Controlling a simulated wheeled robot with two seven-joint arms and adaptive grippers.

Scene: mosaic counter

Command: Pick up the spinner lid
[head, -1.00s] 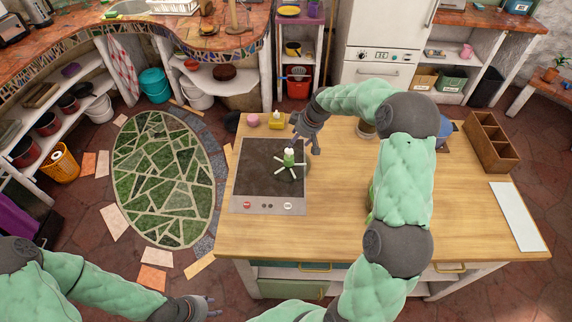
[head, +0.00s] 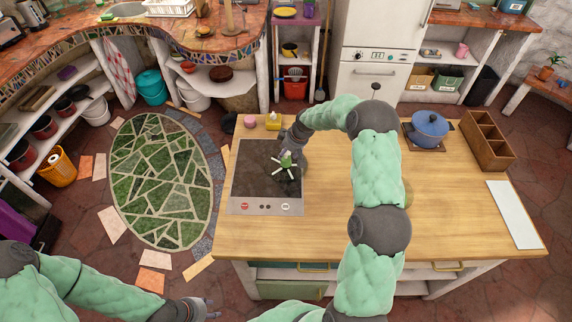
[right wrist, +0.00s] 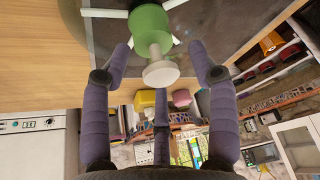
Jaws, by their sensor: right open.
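The spinner lid (head: 285,161) is on the dark cooktop (head: 255,163) on the wooden island. It has a green knob with a pale tip and white spokes. In the right wrist view the green knob (right wrist: 150,28) with its pale end (right wrist: 160,72) lies between the open fingers of my right gripper (right wrist: 160,65). No finger clearly touches it there. In the head view my right gripper (head: 292,147) is right at the lid, partly hiding it. My left gripper (head: 205,308) is low at the bottom edge, away from the island; its jaws are too small to read.
A pink item (head: 250,121) and a yellow item (head: 273,121) stand behind the cooktop. A blue pot (head: 429,130), a wooden divided box (head: 487,140) and a white board (head: 514,214) are on the right side. The wood in front of the arm is clear.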

